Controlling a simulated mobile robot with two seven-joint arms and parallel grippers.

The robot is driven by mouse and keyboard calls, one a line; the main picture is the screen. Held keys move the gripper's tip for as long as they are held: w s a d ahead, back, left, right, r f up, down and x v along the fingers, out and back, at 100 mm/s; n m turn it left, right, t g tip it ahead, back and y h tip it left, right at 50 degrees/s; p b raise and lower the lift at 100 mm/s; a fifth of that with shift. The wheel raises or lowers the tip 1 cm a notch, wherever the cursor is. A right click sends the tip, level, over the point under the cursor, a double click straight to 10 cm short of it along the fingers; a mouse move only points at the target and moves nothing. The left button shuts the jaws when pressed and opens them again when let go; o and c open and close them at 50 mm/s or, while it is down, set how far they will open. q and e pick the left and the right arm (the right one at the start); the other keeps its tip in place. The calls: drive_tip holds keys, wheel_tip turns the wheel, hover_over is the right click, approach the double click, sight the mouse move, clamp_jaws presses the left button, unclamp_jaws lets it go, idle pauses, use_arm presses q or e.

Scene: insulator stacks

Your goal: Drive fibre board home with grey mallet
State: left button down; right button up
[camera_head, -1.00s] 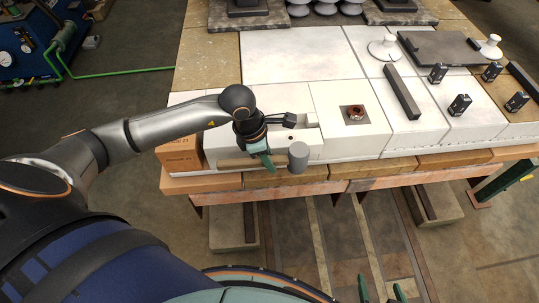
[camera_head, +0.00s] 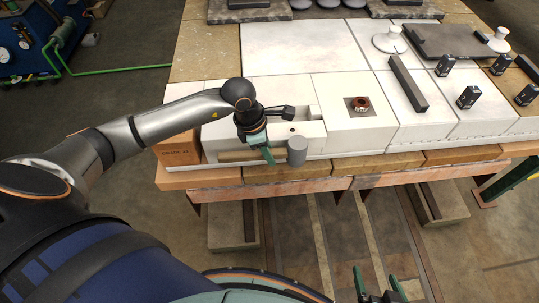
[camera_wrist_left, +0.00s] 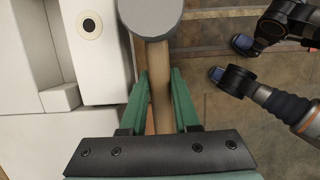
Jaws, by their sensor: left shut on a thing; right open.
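The grey mallet has a round grey head (camera_head: 297,150) and a pale wooden handle (camera_head: 235,155). It is held roughly level along the table's front edge. My left gripper (camera_head: 268,155) is shut on the handle near the head. In the left wrist view the handle (camera_wrist_left: 160,100) runs between the green fingers, with the head beyond them. A small white block (camera_wrist_left: 60,97) sits in a channel of the white blocks left of the mallet; I cannot tell if it is the fibre board. My right gripper (camera_head: 378,284) is open and empty, low in front of the table.
White blocks cover the table top, one with a copper-coloured ring (camera_head: 359,105). A dark bar (camera_head: 408,83), several small black blocks and a dark plate (camera_head: 448,42) lie to the right. A brown brick (camera_head: 178,148) stands at the front left corner.

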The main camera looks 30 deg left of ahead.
use_arm(q)
drive_tip(key=shift+w, duration=0.15)
idle(0.4)
drive_tip(key=shift+w+a+r+b, duration=0.1)
drive_tip(key=shift+w+a+b, duration=0.7)
drive_tip(key=shift+w, duration=0.3)
drive_tip(key=shift+w+a, duration=0.15)
idle(1.7)
drive_tip(key=shift+s+d+p, duration=0.2)
drive_tip(key=shift+s+d, duration=0.25)
drive_tip(key=shift+s, duration=0.2)
drive_tip(key=shift+s+d+p, duration=0.2)
drive_tip(key=shift+s+d, duration=0.25)
drive_tip(key=shift+s, duration=0.2)
drive_tip(key=shift+r+p, duration=2.7)
drive_tip(key=shift+r, duration=1.25)
